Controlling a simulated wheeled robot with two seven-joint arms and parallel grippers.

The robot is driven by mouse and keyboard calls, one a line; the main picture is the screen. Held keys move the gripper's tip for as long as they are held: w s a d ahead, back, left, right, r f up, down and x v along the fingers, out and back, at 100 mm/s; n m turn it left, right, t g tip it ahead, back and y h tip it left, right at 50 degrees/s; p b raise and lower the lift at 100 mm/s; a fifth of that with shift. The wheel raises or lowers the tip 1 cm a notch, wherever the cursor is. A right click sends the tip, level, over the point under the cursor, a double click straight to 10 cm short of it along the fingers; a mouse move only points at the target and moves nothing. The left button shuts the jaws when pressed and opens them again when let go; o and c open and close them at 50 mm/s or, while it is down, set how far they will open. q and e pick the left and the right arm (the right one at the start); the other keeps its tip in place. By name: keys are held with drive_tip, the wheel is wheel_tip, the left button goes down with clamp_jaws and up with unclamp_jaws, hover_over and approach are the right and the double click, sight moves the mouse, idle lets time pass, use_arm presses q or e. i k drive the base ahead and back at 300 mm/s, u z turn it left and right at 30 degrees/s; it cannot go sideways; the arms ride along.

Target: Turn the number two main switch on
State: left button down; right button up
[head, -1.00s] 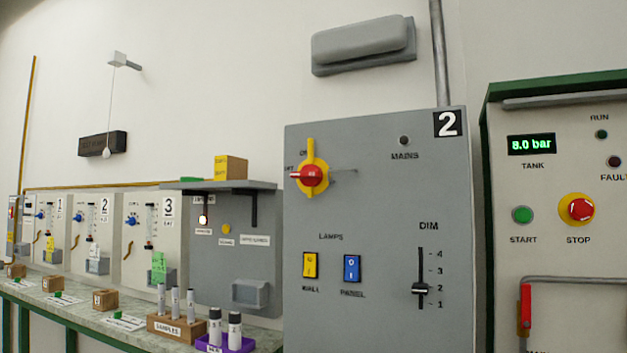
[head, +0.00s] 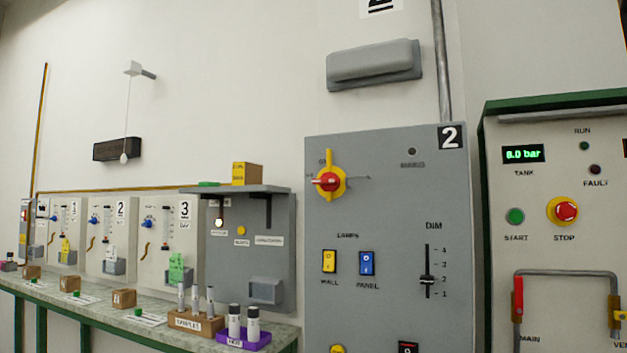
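The grey number two panel (head: 386,215) stands right of centre in the head view, with a black-and-white "2" plate (head: 450,137) at its top right corner. Its main switch (head: 328,181) is a red rotary handle on a yellow plate. The red handle lies roughly level, its pointer end toward the left; the small position labels are hard to read. The mains lamp (head: 412,152) at the top looks dark. Below are a yellow wall rocker (head: 329,261), a blue panel rocker (head: 366,263) and a dim slider (head: 427,279) near 2. Neither gripper is in view.
A green-topped tank panel (head: 561,200) with start and stop buttons and pipes stands close on the right. On the left, a long bench (head: 150,318) carries a samples block (head: 196,322), a purple tray (head: 244,340) and small boxes. A grey lamp housing (head: 374,64) hangs above.

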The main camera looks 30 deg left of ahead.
sight(329, 182)
drive_tip(key=z, duration=0.05)
drive_tip(key=k, duration=0.75)
drive_tip(key=u, duration=1.2)
drive_tip(key=i, duration=1.9)
drive_tip(key=z, duration=1)
